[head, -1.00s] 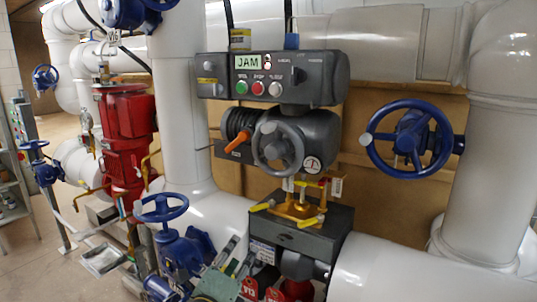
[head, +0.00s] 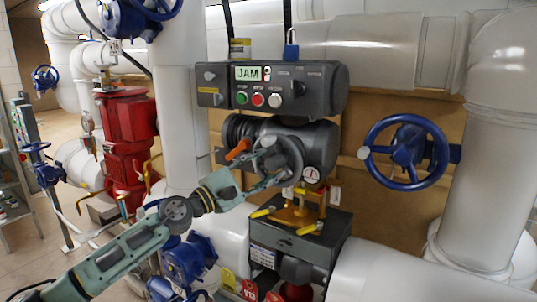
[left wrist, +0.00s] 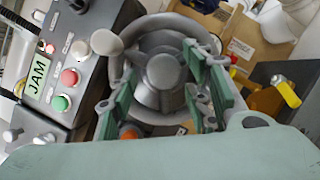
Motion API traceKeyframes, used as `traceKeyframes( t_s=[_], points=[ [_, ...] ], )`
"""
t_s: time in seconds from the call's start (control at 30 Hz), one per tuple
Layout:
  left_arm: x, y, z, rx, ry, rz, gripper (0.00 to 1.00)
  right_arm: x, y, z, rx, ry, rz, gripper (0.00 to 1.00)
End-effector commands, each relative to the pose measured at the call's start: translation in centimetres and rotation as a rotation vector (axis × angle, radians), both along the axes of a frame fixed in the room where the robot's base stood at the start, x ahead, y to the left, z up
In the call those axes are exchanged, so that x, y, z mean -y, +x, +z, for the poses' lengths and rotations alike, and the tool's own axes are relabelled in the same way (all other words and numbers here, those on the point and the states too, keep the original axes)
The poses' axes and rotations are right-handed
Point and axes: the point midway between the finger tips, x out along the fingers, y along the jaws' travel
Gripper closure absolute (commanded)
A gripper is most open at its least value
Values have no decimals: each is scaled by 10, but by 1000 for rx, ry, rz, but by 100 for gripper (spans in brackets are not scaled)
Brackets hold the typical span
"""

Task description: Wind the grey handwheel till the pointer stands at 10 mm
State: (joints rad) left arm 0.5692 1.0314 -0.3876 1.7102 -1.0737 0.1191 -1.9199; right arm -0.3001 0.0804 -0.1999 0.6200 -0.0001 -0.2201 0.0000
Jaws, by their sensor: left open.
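The grey handwheel (head: 296,152) is on the front of the dark grey actuator (head: 322,142). Its knob (left wrist: 105,42) is at the upper left of the rim in the left wrist view. My left gripper (head: 268,181) is open at the wheel's lower left in the head view. In the left wrist view its green fingers (left wrist: 160,98) are spread in front of the wheel's lower part; I cannot tell whether they touch it. My right gripper is out of view.
An orange lever (head: 238,150) sits just left of the wheel. Above is a control box (head: 318,88) with buttons and a JAM display (head: 248,73). Yellow-handled fittings (head: 308,229) are below. A blue handwheel (head: 372,175) is to the right, and white pipes surround the actuator.

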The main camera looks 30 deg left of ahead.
Motion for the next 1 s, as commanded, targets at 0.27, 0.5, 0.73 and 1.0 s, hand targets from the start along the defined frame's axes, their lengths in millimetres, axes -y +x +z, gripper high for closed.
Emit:
traceKeyframes(
  t_s=[0.27, 0.5, 0.73, 1.0],
  points=[
    [8, 17, 3, -1, 0, -1, 55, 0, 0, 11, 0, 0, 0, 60],
    [8, 17, 2, -2, 0, 0, 58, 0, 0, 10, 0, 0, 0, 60],
    [7, 17, 3, 0, -2, 0, 78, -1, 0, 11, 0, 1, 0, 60],
    [6, 17, 6, 4, -3, 3, 100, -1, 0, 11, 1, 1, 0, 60]
  ],
)
